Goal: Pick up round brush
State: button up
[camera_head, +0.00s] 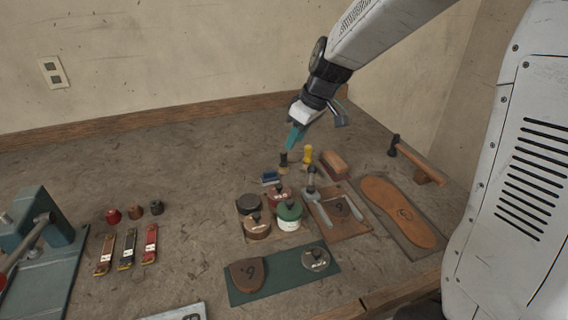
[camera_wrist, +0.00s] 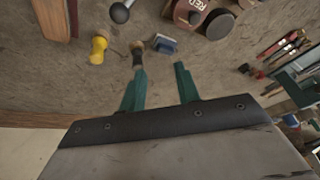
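A small upright piece with a dark top and a tan lower part, which looks like the round brush (camera_head: 283,162), stands on the bench just below my gripper (camera_head: 294,138). In the wrist view the brush (camera_wrist: 138,50) lies just beyond the tip of the left teal finger, not between the fingers. My gripper (camera_wrist: 159,68) is open and empty, its two teal fingers well apart. I cannot tell whether the left finger touches the brush.
A yellow-handled tool (camera_head: 308,155) and a blue brush (camera_head: 270,178) stand close by. Several round tins (camera_head: 289,214), a wooden block (camera_head: 333,165) and a grey-headed tool (camera_head: 312,180) crowd the near side. A shoe sole (camera_head: 400,212) and hammer (camera_head: 415,160) lie right. The back left bench is clear.

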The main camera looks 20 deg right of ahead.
aim_at(285, 151)
jog(key=shift+n+t, duration=0.3)
jog(key=shift+n, duration=0.4)
jog(key=w+f, duration=0.3)
jog(key=w, duration=0.1)
jog(key=w+f, duration=0.2)
jog(key=shift+w+d+f, duration=0.25)
jog(key=shift+d+f, duration=0.05)
jog(key=shift+d, duration=0.1)
jog(key=x, duration=0.7)
jog(key=shift+w+f, duration=0.15)
jog(key=shift+w, duration=0.15)
grip_shut()
